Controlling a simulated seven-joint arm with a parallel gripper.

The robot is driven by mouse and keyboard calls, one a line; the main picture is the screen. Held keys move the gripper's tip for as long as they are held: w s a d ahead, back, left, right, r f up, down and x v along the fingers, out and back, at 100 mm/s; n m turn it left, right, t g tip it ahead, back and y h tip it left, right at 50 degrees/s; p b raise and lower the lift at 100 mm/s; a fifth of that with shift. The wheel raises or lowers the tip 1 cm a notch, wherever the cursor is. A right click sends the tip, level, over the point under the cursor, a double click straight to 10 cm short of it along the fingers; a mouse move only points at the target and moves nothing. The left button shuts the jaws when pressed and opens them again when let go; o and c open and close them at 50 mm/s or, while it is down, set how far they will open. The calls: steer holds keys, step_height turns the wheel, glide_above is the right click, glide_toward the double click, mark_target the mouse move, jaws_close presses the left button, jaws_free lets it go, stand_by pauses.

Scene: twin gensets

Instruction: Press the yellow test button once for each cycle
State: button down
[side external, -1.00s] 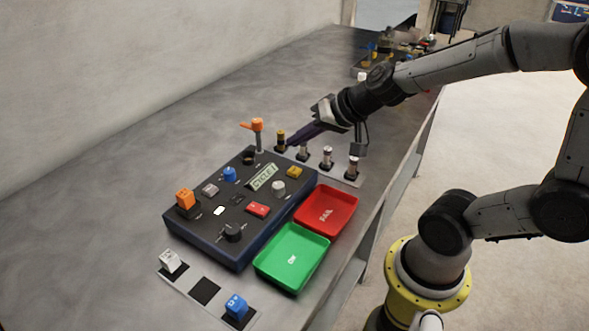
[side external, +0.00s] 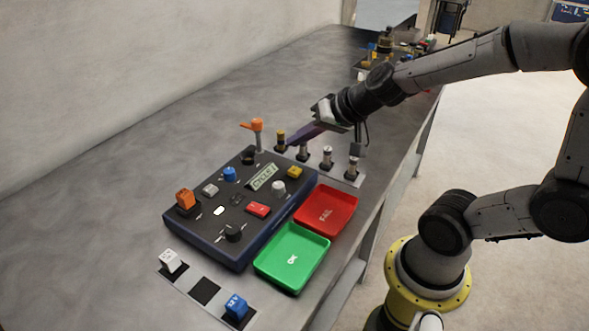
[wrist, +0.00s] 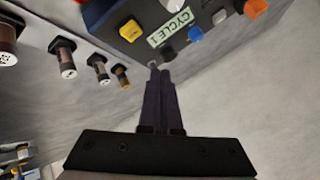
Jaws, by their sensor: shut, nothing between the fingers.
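The yellow test button (side external: 294,172) sits on the dark control box (side external: 205,235), right of its small display (side external: 263,177). In the wrist view the yellow button (wrist: 131,30) is at the top, left of the display (wrist: 170,27), which reads CYCLE 1. My gripper (side external: 292,141) is shut and empty, behind the box near the row of cylindrical parts. In the wrist view its fingertips (wrist: 158,72) point toward the box edge, apart from the yellow button.
Several cylindrical parts (side external: 327,158) stand in a row behind the box. A red FAIL tray (side external: 345,232) and a green OK tray (side external: 268,262) lie at its right. An orange-topped lever (side external: 257,126) rises at the back. White and blue blocks (side external: 236,306) stand in front.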

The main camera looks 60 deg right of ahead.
mark_target(299, 172)
stand_by(0.6)
step_height(299, 172, up, 4)
steer(key=shift+f, duration=0.1)
stand_by(0.4)
steer(key=shift+f, duration=4.4)
steer(key=shift+f, duration=0.1)
steer(key=shift+f, duration=0.3)
